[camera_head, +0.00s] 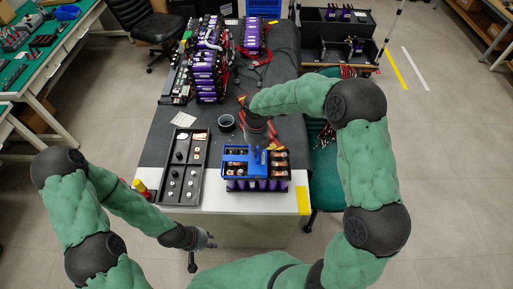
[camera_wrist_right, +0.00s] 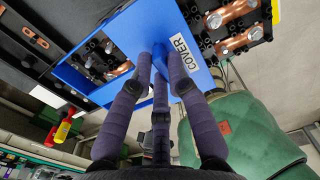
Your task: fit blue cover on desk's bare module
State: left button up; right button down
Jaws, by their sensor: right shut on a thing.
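The blue cover (camera_head: 236,153) is a frame-like piece over the left and middle of the module (camera_head: 258,186), which has purple cells and a black top. Copper busbars (camera_head: 279,163) show uncovered at the module's right end. My right gripper (camera_head: 256,143) is above the cover. In the right wrist view its fingers (camera_wrist_right: 160,72) are shut on the cover's raised blue grip, beside a white COVER label (camera_wrist_right: 185,50). I cannot tell whether the cover touches the module or hovers just above it. My left gripper (camera_head: 207,239) hangs in front of the desk's near edge, with its fingers too small to judge.
A black compartment tray (camera_head: 172,203) with small parts lies left of the module on the desk. A dark cup (camera_head: 226,123) stands behind. Purple modules with cables (camera_head: 207,75) fill the desk's far part. A red-and-yellow bottle-like object (camera_head: 141,187) is at the left edge.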

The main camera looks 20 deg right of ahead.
jog(key=shift+f, duration=1.2)
dwell(1.1)
jog(key=c, duration=1.1)
grip_release()
notch_tip(320, 180, up, 8)
jog(key=p, duration=0.7)
